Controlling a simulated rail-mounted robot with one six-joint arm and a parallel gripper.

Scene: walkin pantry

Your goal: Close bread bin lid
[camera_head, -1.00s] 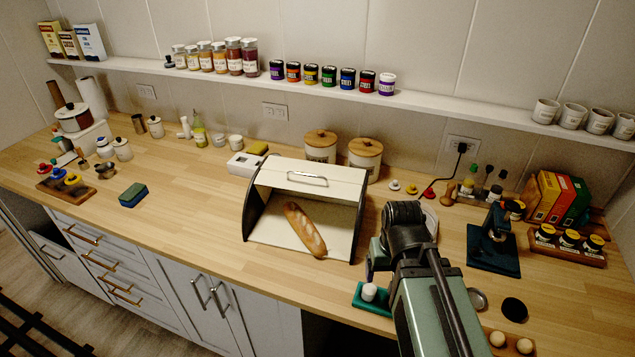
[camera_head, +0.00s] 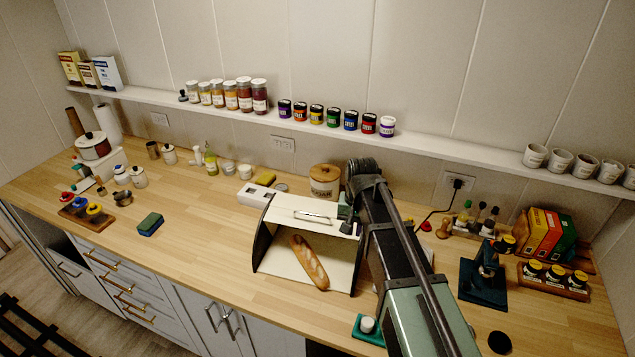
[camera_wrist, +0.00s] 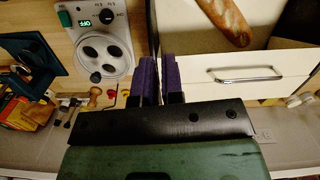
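The bread bin (camera_head: 262,245) stands on the counter with its front open. Its pale lid (camera_head: 290,219) is raised at the top and has a metal bar handle (camera_head: 314,216). A bread loaf (camera_head: 309,262) lies inside. In the wrist view the lid's handle (camera_wrist: 245,75) and the loaf (camera_wrist: 228,18) lie to the right of my gripper. My gripper (camera_wrist: 160,75) has its two purple fingers close together with nothing between them, beside the lid's side edge. Whether it touches the bin is unclear.
A wood-lidded canister (camera_head: 324,182) stands behind the bin. A teal tray (camera_head: 369,331) with a white item is near the front edge. A dark teal stand (camera_head: 484,283) is to the right. A grey device with an OFF display (camera_wrist: 101,45) is beside my fingers.

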